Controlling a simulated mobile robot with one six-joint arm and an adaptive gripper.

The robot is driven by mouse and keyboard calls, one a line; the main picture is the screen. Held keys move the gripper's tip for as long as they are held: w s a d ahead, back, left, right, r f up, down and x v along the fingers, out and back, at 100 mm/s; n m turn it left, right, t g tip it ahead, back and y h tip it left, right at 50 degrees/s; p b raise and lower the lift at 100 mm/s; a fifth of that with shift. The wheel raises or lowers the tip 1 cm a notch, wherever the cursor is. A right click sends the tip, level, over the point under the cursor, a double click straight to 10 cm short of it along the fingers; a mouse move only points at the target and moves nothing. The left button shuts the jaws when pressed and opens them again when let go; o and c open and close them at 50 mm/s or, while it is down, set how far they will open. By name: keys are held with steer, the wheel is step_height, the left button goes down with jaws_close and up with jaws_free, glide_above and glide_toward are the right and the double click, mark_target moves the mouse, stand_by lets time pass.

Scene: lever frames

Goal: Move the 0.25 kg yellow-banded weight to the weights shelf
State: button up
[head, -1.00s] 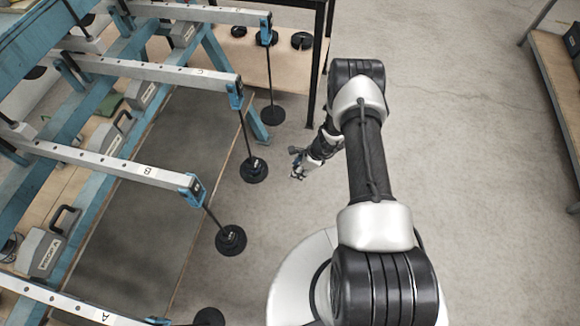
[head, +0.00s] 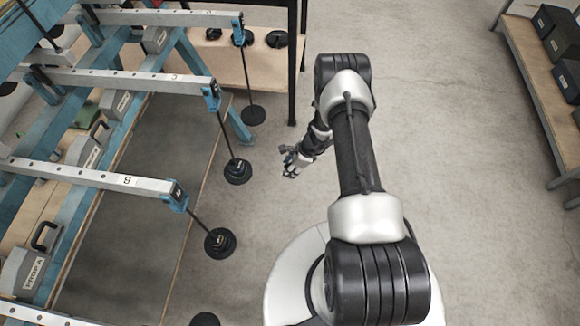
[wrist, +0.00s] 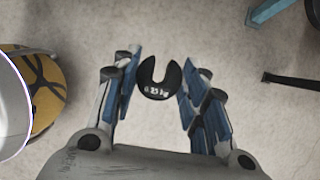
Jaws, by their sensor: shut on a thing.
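In the wrist view a black slotted weight (wrist: 158,92) with small white lettering lies between the blue finger pads; I see no yellow band on it. My gripper (wrist: 160,80) is shut on it, the slot facing up in the picture. In the head view my gripper (head: 291,170) hangs above the open floor, right of the hanging weights, and the weight in it is too small to make out. A wooden shelf (head: 262,68) with black legs stands at the back and bears black slotted discs (head: 277,39); it looks like the weights shelf.
Lever beams (head: 95,178) on a blue frame reach in from the left, with hangers carrying black weights (head: 220,242) at their ends. A rack (head: 530,75) with dark boxes (head: 555,32) stands at the right. The floor between is clear.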

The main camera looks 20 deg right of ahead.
steer(key=shift+d, duration=0.15)
steer(key=shift+s+d, duration=0.5)
steer(key=shift+d, duration=0.3)
steer(key=shift+s+d, duration=0.55)
steer(key=shift+d, duration=0.25)
steer(key=shift+s+d, duration=0.5)
steer(key=shift+d, duration=0.3)
